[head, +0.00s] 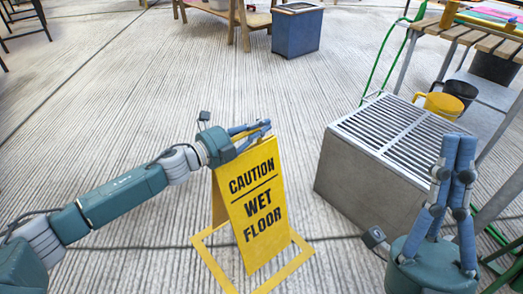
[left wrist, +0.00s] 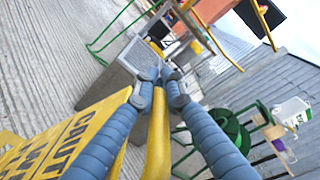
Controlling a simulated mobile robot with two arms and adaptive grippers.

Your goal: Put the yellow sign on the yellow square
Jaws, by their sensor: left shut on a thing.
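The yellow sign (head: 257,205), reading "CAUTION WET FLOOR", is upright in the head view. Its lower end appears inside the yellow square (head: 212,262), an outline on the floor; I cannot tell whether it touches the floor. My left gripper (head: 262,128) is shut on the sign's top edge. In the left wrist view, part of the sign (left wrist: 62,145) shows beside the fingers (left wrist: 166,75). My right gripper (head: 457,138) is apart from the sign, at the right, with its fingers together and nothing between them. The square's far side is partly hidden behind the sign.
A grey box with a slatted top (head: 385,140) stands right of the sign. A blue bin (head: 297,32) is at the back. The floor left of the sign is clear.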

